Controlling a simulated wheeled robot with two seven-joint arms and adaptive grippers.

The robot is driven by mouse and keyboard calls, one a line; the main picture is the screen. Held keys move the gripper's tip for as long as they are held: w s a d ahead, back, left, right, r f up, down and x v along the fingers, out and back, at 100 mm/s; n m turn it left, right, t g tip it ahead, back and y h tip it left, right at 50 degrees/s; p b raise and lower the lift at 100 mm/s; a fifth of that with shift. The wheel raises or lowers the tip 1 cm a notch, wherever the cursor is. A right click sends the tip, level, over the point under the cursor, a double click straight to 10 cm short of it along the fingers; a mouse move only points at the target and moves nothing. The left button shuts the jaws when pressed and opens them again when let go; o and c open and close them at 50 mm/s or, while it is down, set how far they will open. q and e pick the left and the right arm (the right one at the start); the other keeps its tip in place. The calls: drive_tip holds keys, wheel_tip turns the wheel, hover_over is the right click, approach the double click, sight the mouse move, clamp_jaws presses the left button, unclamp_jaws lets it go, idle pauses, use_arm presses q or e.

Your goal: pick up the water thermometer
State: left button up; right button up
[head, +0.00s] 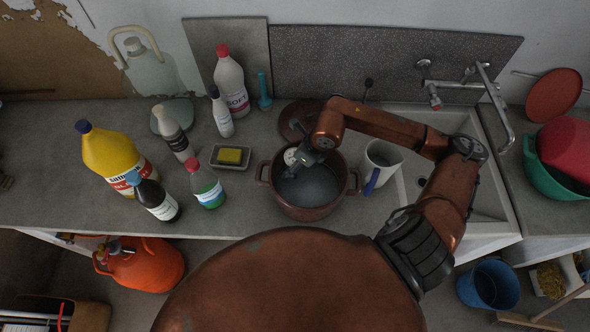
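A small round white dial, which looks like the water thermometer (290,156), is at the upper left of the brown pot (318,208), by the pot's rim. Any stem below the dial is hidden or too small to make out. My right gripper (291,170) is over the pot's left side, right beside the dial and pointing down and left. Its fingers are small and dark, and I cannot tell whether they are open or shut on the dial. The pot holds greyish liquid. My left gripper is not in view.
A white jug (380,166) with a blue handle stands right of the pot, under my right arm. A soap dish with a yellow sponge (230,156) and several bottles, including a green one (206,187), stand left. The sink (483,190) is to the right.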

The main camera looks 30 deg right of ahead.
drive_tip(key=shift+c, duration=0.3)
clamp_jaws()
idle(0.6)
